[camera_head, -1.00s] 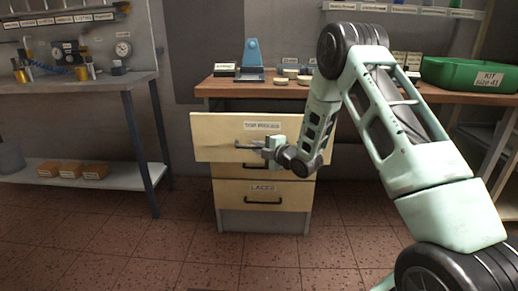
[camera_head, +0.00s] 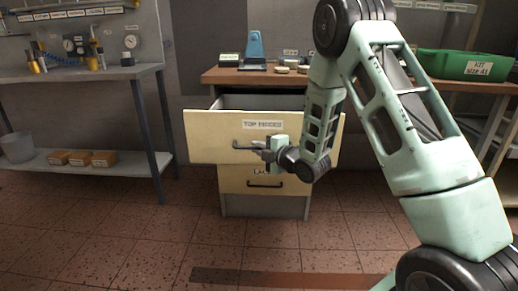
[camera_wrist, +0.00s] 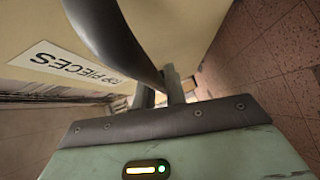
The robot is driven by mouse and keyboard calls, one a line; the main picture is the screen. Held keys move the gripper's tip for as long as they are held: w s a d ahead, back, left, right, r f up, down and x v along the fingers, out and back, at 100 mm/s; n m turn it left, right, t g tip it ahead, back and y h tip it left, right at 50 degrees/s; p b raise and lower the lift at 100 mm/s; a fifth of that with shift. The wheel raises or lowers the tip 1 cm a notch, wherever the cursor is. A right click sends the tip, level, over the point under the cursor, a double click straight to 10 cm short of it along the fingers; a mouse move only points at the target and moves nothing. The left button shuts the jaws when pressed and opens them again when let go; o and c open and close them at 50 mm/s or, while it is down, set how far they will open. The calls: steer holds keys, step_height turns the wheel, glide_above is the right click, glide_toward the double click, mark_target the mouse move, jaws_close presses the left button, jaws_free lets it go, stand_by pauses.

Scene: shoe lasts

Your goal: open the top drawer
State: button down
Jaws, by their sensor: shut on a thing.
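The top drawer (camera_head: 213,126), a cream front labelled "TOP PIECES", stands pulled out from the cabinet under the bench, and its grey inside shows behind the front. Its dark bar handle (camera_head: 241,146) is at the middle of the front. My gripper (camera_head: 262,150) is at the handle's right part, shut on it. In the wrist view the dark curved handle (camera_wrist: 115,40) runs to the gripper fingers (camera_wrist: 160,92), beside the upside-down label (camera_wrist: 62,70). My forearm hides the right part of the drawer front.
A lower drawer labelled "LACES", with its own dark handle (camera_head: 264,184), is below, partly covered by the top drawer. The wooden bench (camera_head: 222,77) bears a blue device (camera_head: 255,47) and a green crate (camera_head: 440,62). The tiled floor in front is clear.

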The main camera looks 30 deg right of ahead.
steer(key=c, duration=1.5)
jaws_free()
steer(key=shift+o, duration=0.2)
steer(key=shift+s, duration=0.1)
steer(key=p+v, duration=1)
steer(key=v, duration=0.7)
steer(key=shift+s, duration=0.15)
